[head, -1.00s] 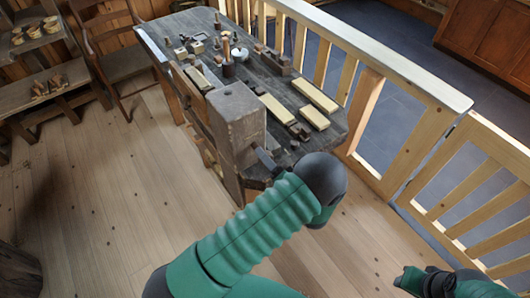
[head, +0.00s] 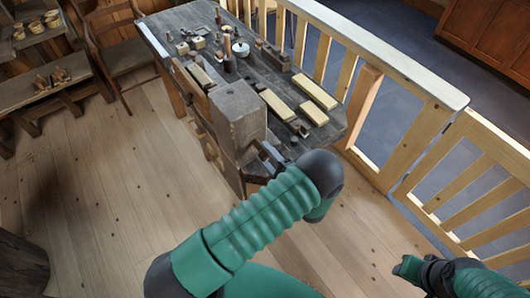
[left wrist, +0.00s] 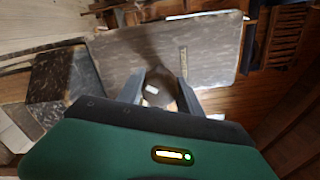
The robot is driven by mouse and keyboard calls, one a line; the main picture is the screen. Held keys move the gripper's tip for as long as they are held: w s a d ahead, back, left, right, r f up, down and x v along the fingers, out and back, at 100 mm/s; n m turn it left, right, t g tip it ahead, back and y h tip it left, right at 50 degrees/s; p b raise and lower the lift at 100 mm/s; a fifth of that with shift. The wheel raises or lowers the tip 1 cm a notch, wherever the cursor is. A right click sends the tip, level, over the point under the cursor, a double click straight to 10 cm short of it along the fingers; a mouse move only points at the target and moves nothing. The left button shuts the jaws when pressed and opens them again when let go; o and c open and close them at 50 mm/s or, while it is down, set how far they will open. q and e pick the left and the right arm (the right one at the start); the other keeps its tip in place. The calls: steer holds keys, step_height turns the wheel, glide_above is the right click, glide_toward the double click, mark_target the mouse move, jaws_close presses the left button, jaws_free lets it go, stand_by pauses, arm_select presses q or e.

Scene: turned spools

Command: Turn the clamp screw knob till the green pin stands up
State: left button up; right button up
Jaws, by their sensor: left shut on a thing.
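The clamp is a big weathered wooden block (head: 238,115) at the near end of the workbench. In the left wrist view its broad face (left wrist: 120,55) fills the middle, with a small yellowish marked strip (left wrist: 184,62) on it. My left gripper (head: 268,155) reaches the block's right side, largely hidden by my forearm. In the left wrist view its two fingers (left wrist: 160,92) close around a dark rounded knob (left wrist: 157,77) with a pale patch. I cannot make out a green pin. My right gripper (head: 408,268) hangs at the lower right, away from the bench; its jaws are unclear.
The workbench (head: 290,90) carries pale yellow blocks (head: 315,91), a white round pot (head: 240,49) and several small wooden pieces. A wooden railing (head: 385,75) runs along its right side. A chair (head: 118,50) and shelves stand at the left. The floor (head: 110,190) at left is open.

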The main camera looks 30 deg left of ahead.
arm_select(q)
steer(key=shift+s+d+f+m, duration=0.1)
steer(key=shift+d+f+m, duration=0.1)
steer(key=shift+f+m, duration=0.2)
steer(key=o, duration=1.2)
steer(key=shift+c, duration=0.2)
steer(key=shift+o, duration=1)
steer(key=shift+r, duration=0.1)
steer(key=shift+d+r, duration=0.15)
arm_select(e)
steer(key=shift+d, duration=0.3)
